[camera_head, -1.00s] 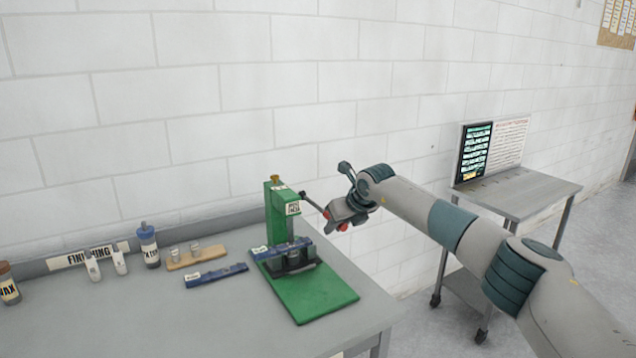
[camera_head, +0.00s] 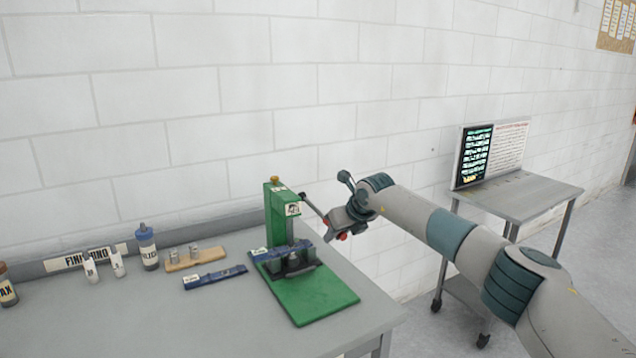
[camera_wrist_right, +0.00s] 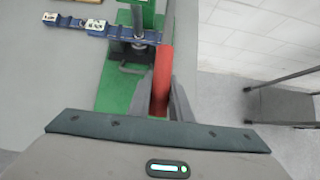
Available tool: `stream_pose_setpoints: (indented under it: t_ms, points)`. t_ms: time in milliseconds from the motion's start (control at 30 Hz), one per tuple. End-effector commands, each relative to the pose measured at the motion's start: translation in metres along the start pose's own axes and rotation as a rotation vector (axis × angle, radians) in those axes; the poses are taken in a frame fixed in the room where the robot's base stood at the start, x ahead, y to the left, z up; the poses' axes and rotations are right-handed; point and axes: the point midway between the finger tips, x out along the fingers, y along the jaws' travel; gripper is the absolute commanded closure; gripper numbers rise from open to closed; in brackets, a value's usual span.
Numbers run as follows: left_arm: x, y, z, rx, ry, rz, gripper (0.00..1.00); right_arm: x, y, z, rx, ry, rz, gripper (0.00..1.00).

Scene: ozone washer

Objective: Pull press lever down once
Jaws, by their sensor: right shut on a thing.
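The green press (camera_head: 278,213) stands on the grey bench with its green base plate (camera_head: 312,295) toward the front. Its dark lever (camera_head: 312,204) slants down to the right from the press head and ends in a red handle. My right gripper (camera_head: 332,226) is at this handle, right of the press. In the right wrist view the red handle (camera_wrist_right: 162,80) lies between the two fingers of the gripper (camera_wrist_right: 164,98), which is shut on it. A blue piece (camera_head: 290,258) lies across the press under its ram. My left gripper is not in view.
On the bench (camera_head: 200,320) left of the press lie a blue bar (camera_head: 215,277) and a wooden block with metal cylinders (camera_head: 195,259). Several bottles (camera_head: 148,248) stand farther left. A cart with a screen (camera_head: 515,200) stands to the right. The bench front is clear.

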Motion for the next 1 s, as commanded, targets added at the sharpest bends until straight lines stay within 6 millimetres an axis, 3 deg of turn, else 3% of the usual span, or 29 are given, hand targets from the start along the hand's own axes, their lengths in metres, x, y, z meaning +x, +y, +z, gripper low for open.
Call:
stream_pose_setpoints:
  t_ms: [1000]
  points:
    - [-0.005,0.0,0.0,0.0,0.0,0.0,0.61,-0.028,0.001,0.024,-0.001,-0.002,0.001,1.0]
